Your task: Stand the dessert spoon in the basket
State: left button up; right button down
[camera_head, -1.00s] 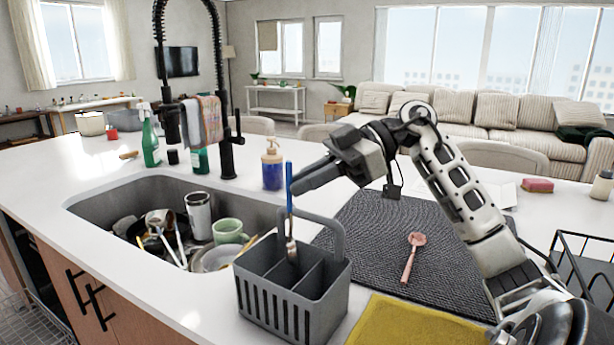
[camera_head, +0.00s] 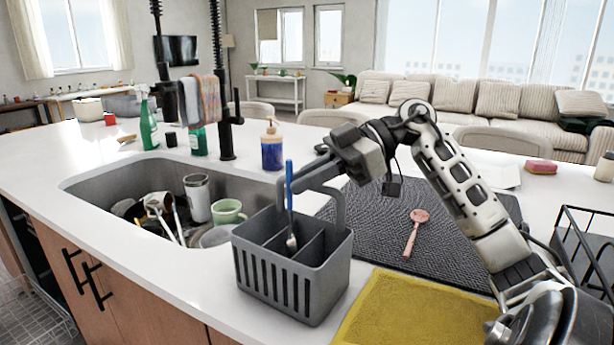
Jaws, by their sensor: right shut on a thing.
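The dessert spoon (camera_head: 289,200) has a blue handle and a metal end. It is upright with its metal end down. My right gripper (camera_head: 291,184) is shut on its handle, above the basket. The grey slotted basket (camera_head: 290,284) stands on the counter by the sink and has dividers and an arched handle. The spoon's metal end shows at the opening of the middle compartment; I cannot tell how deep it reaches. My left gripper is not in view.
A pink spoon (camera_head: 416,231) lies on the dark mat (camera_head: 375,215). A yellow cloth (camera_head: 400,312) lies in front of it. The sink (camera_head: 90,186) holds mugs and utensils. A black wire rack (camera_head: 585,250) stands at right. A soap bottle (camera_head: 272,150) stands behind the sink.

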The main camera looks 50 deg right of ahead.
jog(key=c, duration=1.4)
grip_release()
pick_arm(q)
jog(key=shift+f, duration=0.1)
pick_arm(e)
jog(key=shift+o, duration=0.2)
pick_arm(q)
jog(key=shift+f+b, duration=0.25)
jog(key=shift+b, duration=0.6)
pick_arm(e)
jog(key=v, duration=1.6)
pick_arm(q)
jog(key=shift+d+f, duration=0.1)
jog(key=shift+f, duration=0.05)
